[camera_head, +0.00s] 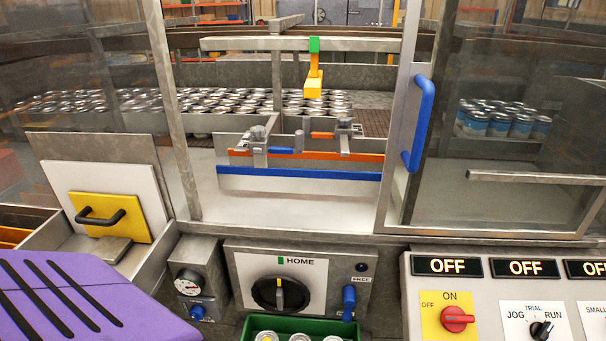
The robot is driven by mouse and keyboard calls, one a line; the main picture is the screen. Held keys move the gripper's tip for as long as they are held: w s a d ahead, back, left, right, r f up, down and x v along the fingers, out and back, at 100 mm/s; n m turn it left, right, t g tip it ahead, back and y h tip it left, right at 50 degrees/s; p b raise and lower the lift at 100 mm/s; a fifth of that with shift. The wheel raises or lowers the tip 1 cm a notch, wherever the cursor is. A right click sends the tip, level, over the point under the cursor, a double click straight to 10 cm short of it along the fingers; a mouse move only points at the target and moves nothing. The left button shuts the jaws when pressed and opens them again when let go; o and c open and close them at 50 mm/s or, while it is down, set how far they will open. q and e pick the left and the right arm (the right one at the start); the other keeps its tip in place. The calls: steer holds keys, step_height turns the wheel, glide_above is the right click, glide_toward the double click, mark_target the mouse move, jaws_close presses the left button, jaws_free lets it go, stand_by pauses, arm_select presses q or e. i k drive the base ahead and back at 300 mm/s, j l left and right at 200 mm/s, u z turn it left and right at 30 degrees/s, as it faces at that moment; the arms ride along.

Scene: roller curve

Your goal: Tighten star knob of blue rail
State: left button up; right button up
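The blue rail (300,173) runs left to right along the front of a metal guide in the open middle bay of the machine. An orange rail (365,157) lies just behind it. Two grey clamp brackets with knobs stand over the rails, a left knob (258,133) and a right knob (344,123). A short blue bar (281,150) is beside the left bracket and a short orange bar (322,135) beside the right one. I cannot tell which knob belongs to the blue rail or whether either is tight. Neither of my grippers is in view.
Many cans (130,120) stand behind the rails. A yellow pointer (313,85) hangs above them. A framed glass panel with a blue handle (423,105) bounds the bay on the right, a metal post (175,110) on the left. A HOME dial (280,293) and control panel (480,290) are in front.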

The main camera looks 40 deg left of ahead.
mark_target(258, 131)
steer(key=u, duration=1.45)
